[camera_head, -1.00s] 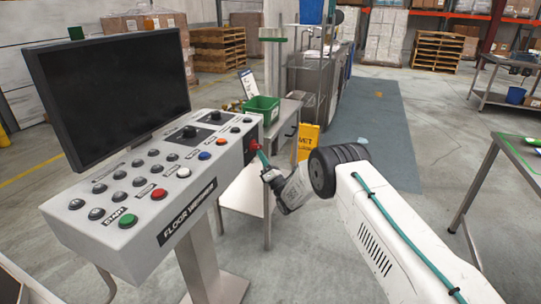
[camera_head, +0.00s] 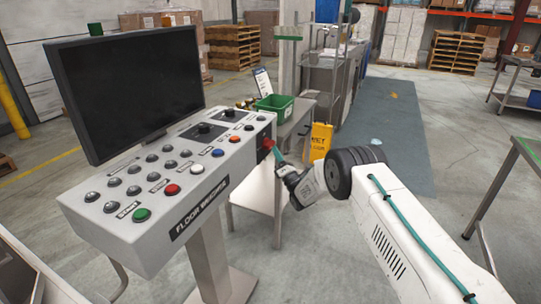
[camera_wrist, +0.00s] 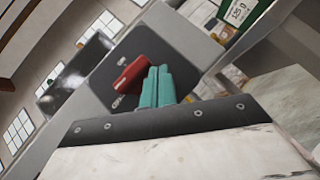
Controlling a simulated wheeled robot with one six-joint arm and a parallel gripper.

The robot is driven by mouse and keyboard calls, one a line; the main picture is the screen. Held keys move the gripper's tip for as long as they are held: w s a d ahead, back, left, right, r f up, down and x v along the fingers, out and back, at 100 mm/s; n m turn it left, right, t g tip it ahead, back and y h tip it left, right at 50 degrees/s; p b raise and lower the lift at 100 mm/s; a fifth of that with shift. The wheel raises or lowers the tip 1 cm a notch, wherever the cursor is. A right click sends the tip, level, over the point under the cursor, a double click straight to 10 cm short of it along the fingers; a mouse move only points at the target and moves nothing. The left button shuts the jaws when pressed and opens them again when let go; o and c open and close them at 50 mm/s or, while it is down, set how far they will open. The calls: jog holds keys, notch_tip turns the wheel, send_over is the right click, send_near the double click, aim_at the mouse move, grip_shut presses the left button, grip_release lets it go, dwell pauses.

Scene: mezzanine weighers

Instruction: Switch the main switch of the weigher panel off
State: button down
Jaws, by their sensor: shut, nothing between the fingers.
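The weigher panel (camera_head: 150,205) is a grey sloped console labelled "FLOOR WEIGHER", on a post at the left of the head view. Its main switch is a red handle (camera_head: 267,144) on a dark plate on the panel's right end face. In the wrist view the red handle (camera_wrist: 129,75) lies tilted on the dark plate (camera_wrist: 103,68). My gripper (camera_head: 277,153) is at this end face, its teal fingers shut together and empty. In the wrist view the fingertips (camera_wrist: 158,72) are right beside the handle; I cannot tell whether they touch it.
A dark monitor (camera_head: 130,85) stands behind the panel's several buttons and knobs. A green bin (camera_head: 275,104) sits on a side table beyond the panel. A yellow wet-floor sign (camera_head: 320,142) stands behind my gripper. Another table (camera_head: 510,180) is at the right; open floor lies between.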

jog(key=s+d+f, duration=0.3)
jog(key=d+f, duration=0.3)
jog(key=f, duration=0.5)
jog(key=shift+d, duration=0.25)
